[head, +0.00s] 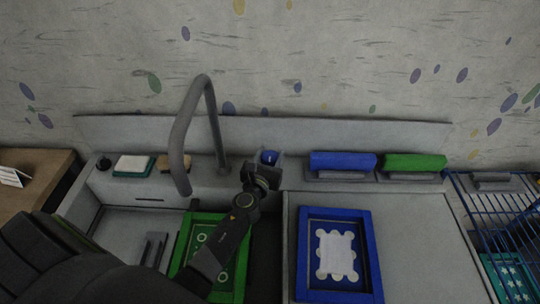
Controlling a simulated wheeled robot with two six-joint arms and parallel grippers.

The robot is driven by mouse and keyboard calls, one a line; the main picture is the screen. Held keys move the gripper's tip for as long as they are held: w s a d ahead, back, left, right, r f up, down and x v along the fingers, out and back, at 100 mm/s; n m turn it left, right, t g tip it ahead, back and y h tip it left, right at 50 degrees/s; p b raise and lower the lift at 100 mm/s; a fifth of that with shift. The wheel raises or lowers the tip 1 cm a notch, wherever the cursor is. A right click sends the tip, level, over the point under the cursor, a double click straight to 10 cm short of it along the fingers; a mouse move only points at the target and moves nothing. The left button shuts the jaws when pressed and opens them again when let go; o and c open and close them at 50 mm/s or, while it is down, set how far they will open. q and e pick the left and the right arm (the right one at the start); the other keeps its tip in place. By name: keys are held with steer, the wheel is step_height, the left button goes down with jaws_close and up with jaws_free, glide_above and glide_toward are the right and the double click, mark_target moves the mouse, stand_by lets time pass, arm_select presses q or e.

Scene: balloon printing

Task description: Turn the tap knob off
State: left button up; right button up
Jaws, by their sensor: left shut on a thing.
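The grey tap (207,95) rises from the back ledge of the sink and bends over to the left. No water stream can be made out below its spout. My right gripper is not in view.
A green frame (240,277) lies in the sink under my left arm. A blue frame (370,245) with a white scalloped shape lies on the right worktop. Blue (342,161) and green (415,162) rollers rest on the back ledge. A blue wire rack (500,218) stands far right.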

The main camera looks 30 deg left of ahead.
arm_select(q)
steer(key=o, duration=1)
steer(key=shift+c, duration=0.2)
steer(key=s+d+b, duration=0.1)
steer(key=s+d, duration=0.2)
steer(key=s, duration=1.4)
